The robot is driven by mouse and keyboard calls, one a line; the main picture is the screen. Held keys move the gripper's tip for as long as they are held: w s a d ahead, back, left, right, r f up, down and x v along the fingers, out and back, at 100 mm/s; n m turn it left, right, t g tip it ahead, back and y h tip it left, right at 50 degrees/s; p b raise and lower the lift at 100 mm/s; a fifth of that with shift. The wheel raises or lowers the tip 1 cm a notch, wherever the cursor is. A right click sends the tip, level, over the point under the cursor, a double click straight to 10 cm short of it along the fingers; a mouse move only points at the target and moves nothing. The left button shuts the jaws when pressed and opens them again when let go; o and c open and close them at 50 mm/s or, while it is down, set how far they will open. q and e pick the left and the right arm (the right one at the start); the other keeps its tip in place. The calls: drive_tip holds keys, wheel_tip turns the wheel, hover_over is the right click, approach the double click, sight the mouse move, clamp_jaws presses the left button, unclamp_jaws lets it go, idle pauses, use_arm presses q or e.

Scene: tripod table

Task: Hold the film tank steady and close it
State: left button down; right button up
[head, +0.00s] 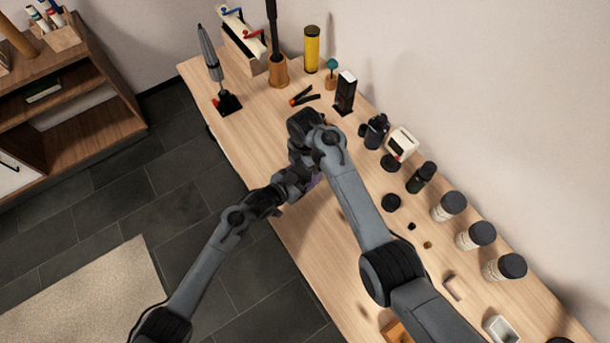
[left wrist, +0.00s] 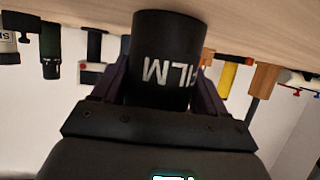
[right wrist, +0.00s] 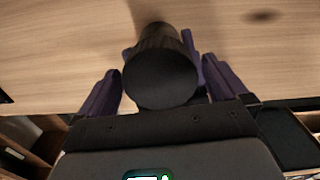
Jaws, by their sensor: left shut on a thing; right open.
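The film tank (left wrist: 160,60) is a black cylinder with white FILM lettering, upside down in the left wrist view. My left gripper (left wrist: 160,74) is shut on its sides, low at the table surface. In the right wrist view the tank's dark round top (right wrist: 160,82) faces me. My right gripper (right wrist: 162,76) is open, with one finger on either side of that top; I cannot tell whether they touch it. I cannot tell whether this top is a fitted lid. In the head view my arms hide the tank.
On the wooden table (head: 320,250), a black disc (head: 391,202) and a dark bottle (head: 421,177) lie right of my right arm. Several white jars with black lids (head: 475,236) line the wall side. A black box (head: 345,93) and a yellow cylinder (head: 311,49) stand behind.

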drive_tip(key=shift+r, duration=2.2)
drive_tip(key=shift+s+d+f+n, duration=0.1)
drive_tip(key=shift+s+d+n, duration=0.05)
drive_tip(key=shift+s+n, duration=0.3)
drive_tip(key=shift+d+r+n, duration=0.1)
drive_tip(key=shift+r+n, duration=0.3)
drive_tip(key=shift+n, duration=0.35)
drive_tip(key=shift+r+n, duration=0.3)
drive_tip(key=shift+r, duration=0.1)
drive_tip(key=shift+w+a+r+n, duration=0.15)
drive_tip(key=shift+w+r, duration=0.1)
drive_tip(key=shift+r, duration=0.3)
drive_tip(key=shift+w+a+r+n, duration=0.1)
drive_tip(key=shift+w+r+n, duration=0.1)
drive_tip(key=shift+r, duration=0.3)
